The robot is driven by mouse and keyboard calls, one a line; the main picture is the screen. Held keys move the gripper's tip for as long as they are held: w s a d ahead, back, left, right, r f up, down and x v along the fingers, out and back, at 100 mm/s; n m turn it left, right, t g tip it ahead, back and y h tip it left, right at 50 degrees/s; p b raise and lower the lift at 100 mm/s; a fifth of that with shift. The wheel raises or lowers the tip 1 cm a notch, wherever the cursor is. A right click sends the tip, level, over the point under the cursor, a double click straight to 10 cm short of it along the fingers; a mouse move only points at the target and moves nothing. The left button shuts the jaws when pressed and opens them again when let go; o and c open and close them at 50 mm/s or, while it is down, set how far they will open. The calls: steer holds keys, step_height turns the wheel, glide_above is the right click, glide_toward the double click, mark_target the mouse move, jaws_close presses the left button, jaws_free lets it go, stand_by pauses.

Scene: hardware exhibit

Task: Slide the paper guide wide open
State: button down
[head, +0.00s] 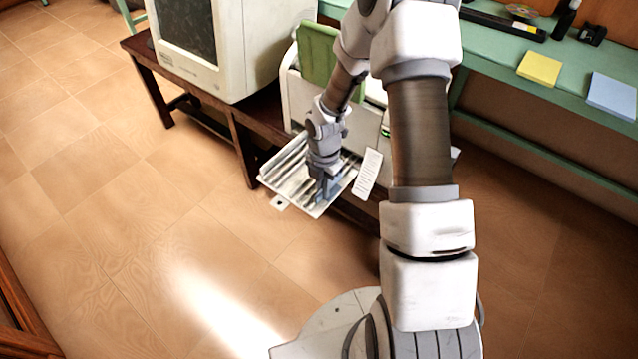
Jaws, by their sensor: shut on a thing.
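The printer (296,100) stands on the dark wooden table, with its ribbed, pale grey tray (272,180) sticking out at the front over the floor. The paper guide (329,187) shows as a small blue-grey piece on the right part of the tray. My gripper (324,183) points down over the tray and is shut on the paper guide. The fingertips and most of the guide are small and partly hidden by my gripper. My arm hides the printer's right side.
A bulky computer monitor (228,62) stands left of the printer on the wooden table (237,135). A white label (368,170) hangs beside the tray. A green bench (500,60) at the back holds yellow and blue pads. Open tiled floor lies left and in front.

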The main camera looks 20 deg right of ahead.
steer(key=c, duration=1)
jaws_free()
steer(key=shift+o, duration=0.2)
steer(key=shift+r, duration=0.15)
step_height(320, 180, up, 17)
steer(key=p, duration=0.6)
steer(key=shift+r, duration=0.1)
